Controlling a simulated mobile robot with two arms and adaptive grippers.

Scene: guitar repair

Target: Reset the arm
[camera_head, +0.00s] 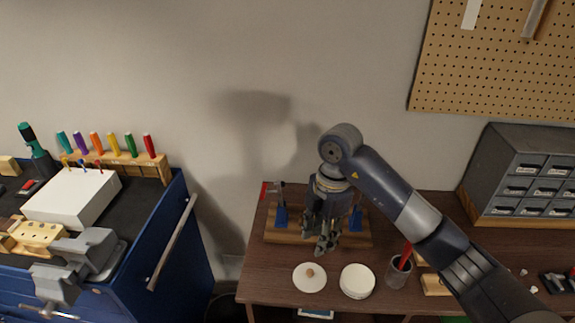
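My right arm comes in from the lower right and bends down at the wrist over the brown table (270,285). My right gripper (321,243) points down in front of a wooden stand with blue supports (281,218). Its fingers look empty, but their opening is too small and dark to judge. It covers the middle of the stand. I cannot tell whether it touches the stand. My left gripper is not in view.
A round lid with a knob (309,278), a white round container (357,281) and a grey cup (397,274) stand near the gripper. A drawer cabinet (500,165) is at the right. A blue tool cart (190,260) with a grey vise (90,252) is at the left.

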